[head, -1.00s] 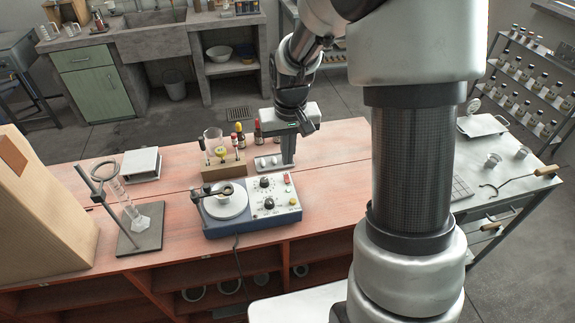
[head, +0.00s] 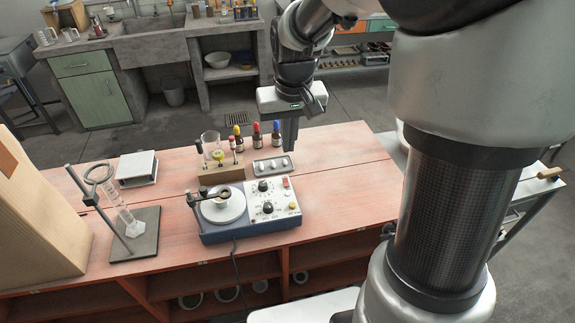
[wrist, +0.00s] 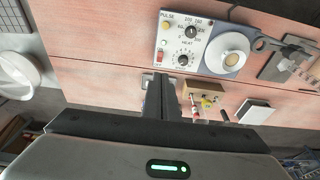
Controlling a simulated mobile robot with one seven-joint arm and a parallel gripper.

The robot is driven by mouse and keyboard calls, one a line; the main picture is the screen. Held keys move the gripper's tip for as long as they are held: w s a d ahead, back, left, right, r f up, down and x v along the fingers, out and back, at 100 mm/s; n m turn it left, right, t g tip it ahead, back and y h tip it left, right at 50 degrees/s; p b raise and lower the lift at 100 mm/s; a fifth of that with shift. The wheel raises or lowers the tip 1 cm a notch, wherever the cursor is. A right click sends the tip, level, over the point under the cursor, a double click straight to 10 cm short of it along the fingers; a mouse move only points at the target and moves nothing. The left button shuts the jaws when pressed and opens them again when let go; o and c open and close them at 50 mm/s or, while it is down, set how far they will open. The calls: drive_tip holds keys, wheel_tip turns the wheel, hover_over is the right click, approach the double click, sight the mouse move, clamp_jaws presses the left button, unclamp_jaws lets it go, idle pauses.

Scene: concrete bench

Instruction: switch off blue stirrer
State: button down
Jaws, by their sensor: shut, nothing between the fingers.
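The blue stirrer (head: 222,235) stands on the red-brown bench in the head view, with a round white plate (head: 222,208) on its left. Its pale control panel has black knobs, a red switch (head: 286,182) at the back right and a yellow button (head: 293,206). In the wrist view the stirrer's panel (wrist: 173,45) is at the top, with the red switch (wrist: 160,57) at its lower left corner. My gripper (head: 290,149) is shut and empty, above the bench behind the panel, apart from the stirrer. In the wrist view its fingers (wrist: 158,78) point toward the red switch's side.
A small metal tray (head: 272,167) lies behind the stirrer, near my fingers. A wooden rack (head: 221,172) and several capped bottles (head: 256,136) stand close by. A stand (head: 145,225) and cardboard box (head: 40,215) are at left. The bench right of the stirrer is clear.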

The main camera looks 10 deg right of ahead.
sight(286, 179)
drive_tip(key=s+t+b, duration=0.1)
drive_tip(key=b, duration=0.2)
drive_tip(key=s+t+b, duration=0.1)
drive_tip(key=b, duration=0.1)
drive_tip(key=s+t+b, duration=0.1)
drive_tip(key=s+b, duration=0.1)
drive_tip(key=b, duration=0.1)
drive_tip(key=shift+f+b, duration=0.3)
drive_tip(key=shift+f, duration=0.05)
drive_tip(key=b+x, duration=0.2)
drive_tip(key=x, duration=1.2)
drive_tip(key=shift+d+f+b, duration=0.1)
drive_tip(key=shift+d+b, duration=0.05)
drive_tip(key=shift+b, duration=0.25)
drive_tip(key=shift+w+p, duration=0.2)
drive_tip(key=shift+p, duration=0.35)
drive_tip(key=shift+w+f+g+p, duration=0.1)
drive_tip(key=shift+g+p, duration=0.2)
